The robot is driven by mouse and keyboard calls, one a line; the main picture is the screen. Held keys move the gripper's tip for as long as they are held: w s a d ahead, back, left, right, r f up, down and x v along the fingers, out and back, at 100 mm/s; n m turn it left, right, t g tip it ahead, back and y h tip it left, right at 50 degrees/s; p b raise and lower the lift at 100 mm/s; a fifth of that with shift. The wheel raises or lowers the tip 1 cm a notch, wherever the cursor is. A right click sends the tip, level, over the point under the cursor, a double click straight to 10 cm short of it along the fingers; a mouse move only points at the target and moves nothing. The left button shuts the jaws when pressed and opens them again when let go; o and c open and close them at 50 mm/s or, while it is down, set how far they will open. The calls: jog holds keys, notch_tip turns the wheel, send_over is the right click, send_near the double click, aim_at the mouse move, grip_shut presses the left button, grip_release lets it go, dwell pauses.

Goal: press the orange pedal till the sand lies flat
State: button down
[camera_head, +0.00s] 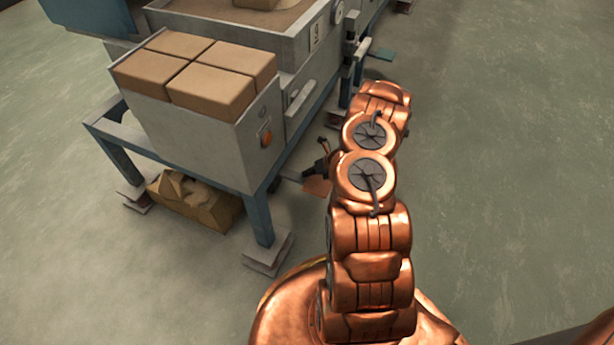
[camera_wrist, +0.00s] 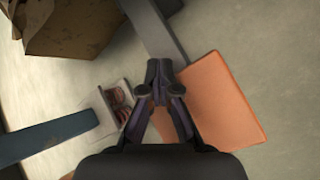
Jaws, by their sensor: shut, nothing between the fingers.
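The orange pedal (camera_wrist: 225,100) is a flat plate on a grey bar low to the floor. In the wrist view it lies just right of and under my gripper (camera_wrist: 158,68), whose fingers are shut with nothing between them. I cannot tell whether the fingertips touch the pedal. In the head view the pedal (camera_head: 317,186) shows partly beside my arm, with my gripper (camera_head: 318,165) just above it. The sand (camera_head: 270,17) lies in a grey box at the top of the head view, cut off by the frame, so its flatness is unclear.
Several brown blocks (camera_head: 196,70) fill a grey bin (camera_head: 190,135) on a blue-legged frame (camera_head: 262,220). A torn brown box (camera_head: 195,200) lies on the floor under it. The floor to the right is clear.

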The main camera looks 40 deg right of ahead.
jog(key=shift+r, duration=0.65)
jog(key=shift+w+r+p, duration=0.15)
jog(key=shift+r+p, duration=1.8)
jog(key=shift+r, duration=0.6)
